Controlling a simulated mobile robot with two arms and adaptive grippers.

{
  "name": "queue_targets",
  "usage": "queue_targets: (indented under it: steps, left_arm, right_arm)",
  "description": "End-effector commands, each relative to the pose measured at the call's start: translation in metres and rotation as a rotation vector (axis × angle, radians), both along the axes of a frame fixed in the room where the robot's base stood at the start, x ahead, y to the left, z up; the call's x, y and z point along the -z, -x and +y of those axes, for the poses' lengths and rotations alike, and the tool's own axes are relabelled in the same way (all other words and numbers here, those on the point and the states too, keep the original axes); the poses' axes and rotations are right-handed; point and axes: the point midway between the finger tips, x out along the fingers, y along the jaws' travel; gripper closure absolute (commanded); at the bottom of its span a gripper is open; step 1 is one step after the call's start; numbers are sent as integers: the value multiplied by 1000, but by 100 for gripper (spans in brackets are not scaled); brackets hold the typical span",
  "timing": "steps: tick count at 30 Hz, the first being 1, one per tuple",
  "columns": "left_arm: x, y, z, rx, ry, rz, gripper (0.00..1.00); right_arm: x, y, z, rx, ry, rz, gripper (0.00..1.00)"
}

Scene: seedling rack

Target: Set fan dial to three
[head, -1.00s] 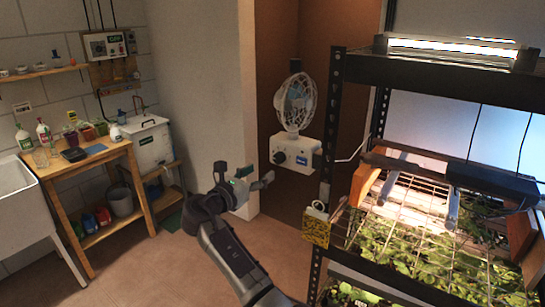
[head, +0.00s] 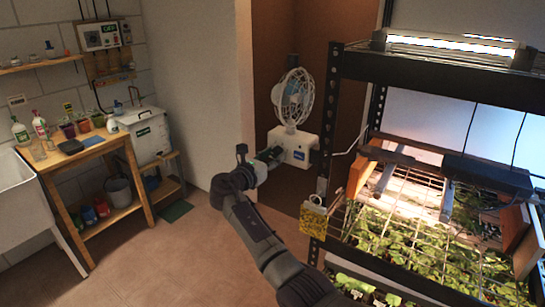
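The fan (head: 293,97) has a round white cage and stands on a white control box (head: 299,148), fixed beside the left post of the rack. My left gripper is out of view.
The black rack (head: 430,75) holds lit seedling trays (head: 400,240) on the right. A yellow tag (head: 314,219) hangs on its left post. A wooden bench (head: 85,155) and white sink (head: 22,205) stand at the left. The floor (head: 165,262) between is clear.

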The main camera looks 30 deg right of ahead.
Motion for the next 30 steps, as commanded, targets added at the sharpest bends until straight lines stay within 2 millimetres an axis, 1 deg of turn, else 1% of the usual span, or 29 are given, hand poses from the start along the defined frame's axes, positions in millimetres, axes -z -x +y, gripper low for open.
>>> queue_targets:
  steps: [1, 6, 11, 17, 23, 30]
  left_arm:
    - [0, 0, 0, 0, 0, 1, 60]
    - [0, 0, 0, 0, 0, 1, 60]
    - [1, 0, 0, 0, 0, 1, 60]
    - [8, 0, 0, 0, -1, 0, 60]
    - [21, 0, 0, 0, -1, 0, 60]
    - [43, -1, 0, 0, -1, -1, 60]
  right_arm:
    - [0, 0, 0, 0, 0, 0, 71]
    - [0, 0, 0, 0, 0, 0, 99]
    - [1, 0, 0, 0, -2, -6, 99]
    - [2, 0, 0, 0, -24, -57, 99]
    - [4, 0, 0, 0, -74, -179, 99]
    - [5, -1, 1, -1, -159, -383, 99]
